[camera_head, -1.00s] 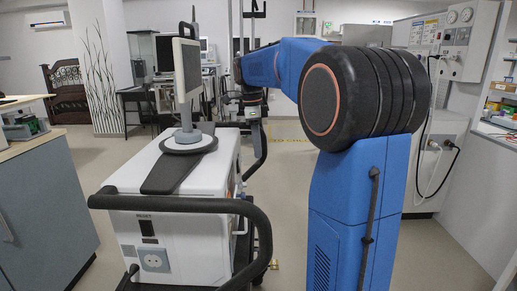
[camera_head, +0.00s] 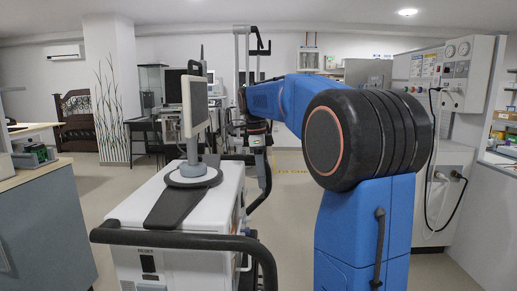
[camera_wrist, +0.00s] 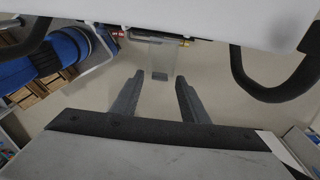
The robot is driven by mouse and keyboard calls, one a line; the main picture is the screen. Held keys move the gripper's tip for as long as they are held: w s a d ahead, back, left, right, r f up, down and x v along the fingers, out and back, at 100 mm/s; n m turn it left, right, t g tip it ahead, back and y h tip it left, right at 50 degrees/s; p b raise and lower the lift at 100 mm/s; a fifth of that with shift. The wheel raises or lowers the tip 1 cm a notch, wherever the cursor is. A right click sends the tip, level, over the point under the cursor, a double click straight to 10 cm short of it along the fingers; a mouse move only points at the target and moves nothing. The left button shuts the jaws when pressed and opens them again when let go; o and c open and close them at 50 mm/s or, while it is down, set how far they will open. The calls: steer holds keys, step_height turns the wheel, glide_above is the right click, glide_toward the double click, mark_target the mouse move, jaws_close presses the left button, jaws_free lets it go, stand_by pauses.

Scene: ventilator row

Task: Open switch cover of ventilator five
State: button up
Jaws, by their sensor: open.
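A white ventilator (camera_head: 210,208) with a grey monitor (camera_head: 195,105) on top stands at left centre in the head view. Part of its white body (camera_wrist: 205,12) fills the top of the wrist view. A clear, see-through flap (camera_wrist: 154,54), which looks like a switch cover, hangs below the body's edge there. My gripper (camera_wrist: 157,83) is open and empty, with its two dark fingers pointing toward the flap. The flap appears beyond the fingertips and between their lines; I cannot tell the exact gap. The switch behind it cannot be made out. No ventilator number is readable.
A black handle bar (camera_head: 190,238) curves around the ventilator's near side, and a dark bar loop (camera_wrist: 275,90) shows at right in the wrist view. A grey cabinet (camera_head: 45,225) stands at left. Wall equipment (camera_head: 440,90) stands at right. Some floor between is open.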

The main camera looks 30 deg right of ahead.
mark_target(257, 190)
step_height(257, 190, up, 16)
steer(key=w+a, duration=0.1)
steer(key=shift+a+f, duration=0.2)
steer(key=shift+f, duration=0.05)
stand_by(0.5)
